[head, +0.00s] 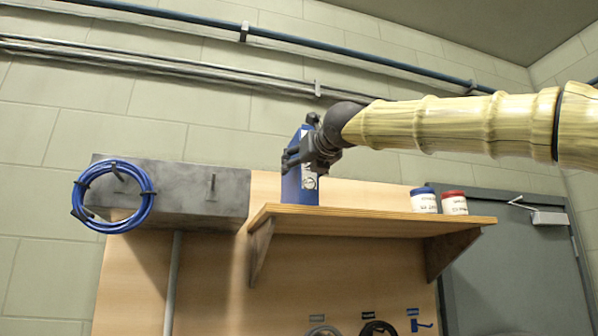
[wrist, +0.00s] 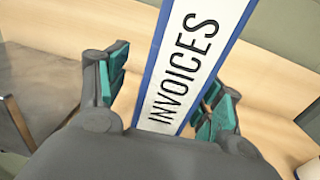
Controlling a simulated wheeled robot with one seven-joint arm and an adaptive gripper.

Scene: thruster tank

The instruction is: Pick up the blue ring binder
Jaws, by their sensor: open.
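The blue ring binder (head: 302,190) stands upright on the wooden shelf (head: 350,220), toward its left end. In the wrist view the binder (wrist: 192,60) shows its white spine label reading "INVOICES" with blue edges. My gripper (head: 302,160) is in front of the binder in the head view and hides part of it. In the wrist view my gripper (wrist: 165,105) is open, with one teal-padded finger on each side of the spine. Gaps show between the pads and the binder, the right pad being nearer. The binder's lower end is hidden behind my gripper's body.
Two white jars, one blue-lidded (head: 424,200) and one red-lidded (head: 453,203), stand at the shelf's right end. A grey box (head: 190,190) with a coiled blue cable (head: 112,197) is left of the shelf. Pipes run along the wall above. A grey door (head: 520,260) is at right.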

